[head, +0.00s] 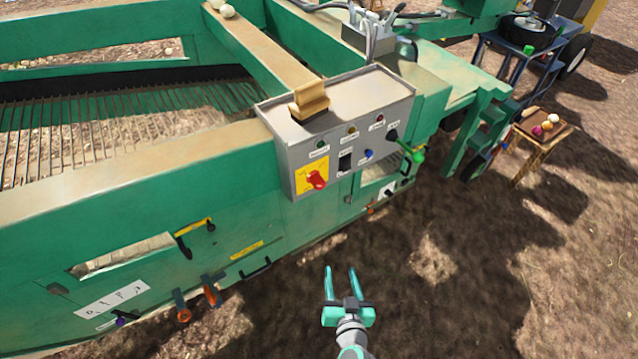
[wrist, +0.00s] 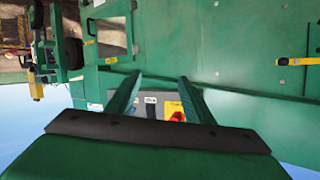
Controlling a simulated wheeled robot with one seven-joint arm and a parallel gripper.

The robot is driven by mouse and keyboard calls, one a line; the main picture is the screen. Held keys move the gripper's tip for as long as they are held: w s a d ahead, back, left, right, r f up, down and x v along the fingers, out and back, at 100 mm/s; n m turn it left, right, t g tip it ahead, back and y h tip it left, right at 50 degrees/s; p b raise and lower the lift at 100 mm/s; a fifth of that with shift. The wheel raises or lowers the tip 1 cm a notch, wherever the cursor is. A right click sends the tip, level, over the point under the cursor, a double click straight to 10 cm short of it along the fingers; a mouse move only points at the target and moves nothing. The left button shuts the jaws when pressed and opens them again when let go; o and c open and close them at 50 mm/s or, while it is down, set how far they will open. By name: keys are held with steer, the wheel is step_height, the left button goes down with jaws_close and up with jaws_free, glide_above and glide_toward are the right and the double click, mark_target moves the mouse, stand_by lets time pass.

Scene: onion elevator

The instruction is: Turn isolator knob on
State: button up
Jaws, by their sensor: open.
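The isolator knob (head: 317,180) is a red rotary handle on a yellow plate (head: 305,174), at the lower left of the front of a grey control box (head: 355,125). In the wrist view the red knob (wrist: 178,117) shows beside the right finger, partly cut off by my gripper. My gripper (head: 341,268) is open and empty, with its two green fingers pointing toward the machine. In the head view it is below and right of the knob, apart from it. In the wrist view the box lies beyond the fingers (wrist: 158,85).
The green machine (head: 235,195) fills the left, with orange handles (head: 210,292) low on its side. A black switch (head: 345,162), a blue button (head: 368,154) and a green-ended lever (head: 416,156) sit right of the knob. Bare soil lies around my gripper. A wooden table (head: 542,135) stands at right.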

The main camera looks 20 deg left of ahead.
steer(key=w+a+r+n+y, duration=0.3)
steer(key=w+r+n+y, duration=0.1)
steer(key=w+r, duration=0.4)
steer(key=n+g+y, duration=0.2)
steer(key=n+y, duration=0.2)
glide_toward(321, 186)
steer(key=a, duration=0.1)
steer(key=x, duration=1)
steer(key=shift+w, duration=0.35)
steer(key=shift+c, duration=0.5)
steer(key=shift+d, duration=0.1)
steer(key=c, duration=0.9)
